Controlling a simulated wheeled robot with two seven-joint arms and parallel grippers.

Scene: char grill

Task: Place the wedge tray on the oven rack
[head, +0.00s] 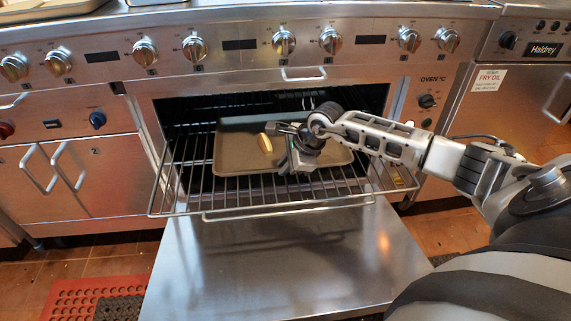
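The wedge tray (228,165) is a shallow grey-brown rectangular tray lying on the wire oven rack (200,196), partly inside the oven opening. A pale yellow wedge (265,143) lies on it. My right gripper (275,150) is over the right middle part of the tray, just right of the wedge. Its two fingers look spread apart with nothing seen between them. I cannot tell whether it touches the tray. The gripper and forearm hide part of the tray's right and back. My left gripper is not in view.
The rack is pulled out over the lowered oven door (260,255), which is bare. The control panel with several knobs (284,42) runs above the opening. The fryer cabinet (520,95) stands at the right. A red mat (85,300) lies on the floor at lower left.

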